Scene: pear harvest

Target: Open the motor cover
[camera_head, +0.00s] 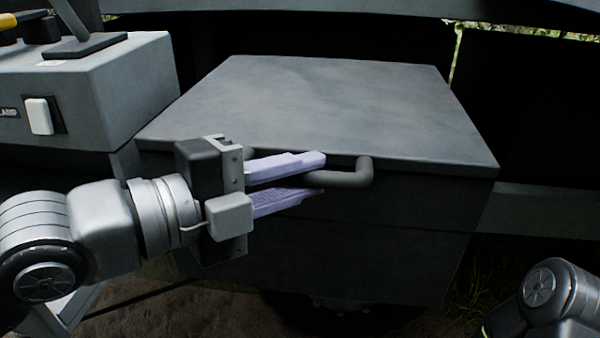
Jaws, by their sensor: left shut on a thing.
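The motor cover (330,105) is a large grey box lid. It lies flat, and its lid looks closed on the dark box body. A dark bar handle (352,178) sticks out from the front edge of the lid. My left gripper (318,176) comes in from the left, with one pale lilac finger above the handle bar and one below it. It is shut on the handle. The left part of the handle is hidden behind the fingers. My right arm (560,300) shows only in part at the lower right corner; its gripper is out of the picture.
A grey control box (85,95) with a white switch (39,116) and a lever stands to the left of the cover. Dark machine frame surrounds the cover behind and at the right. Bare ground and grass show below.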

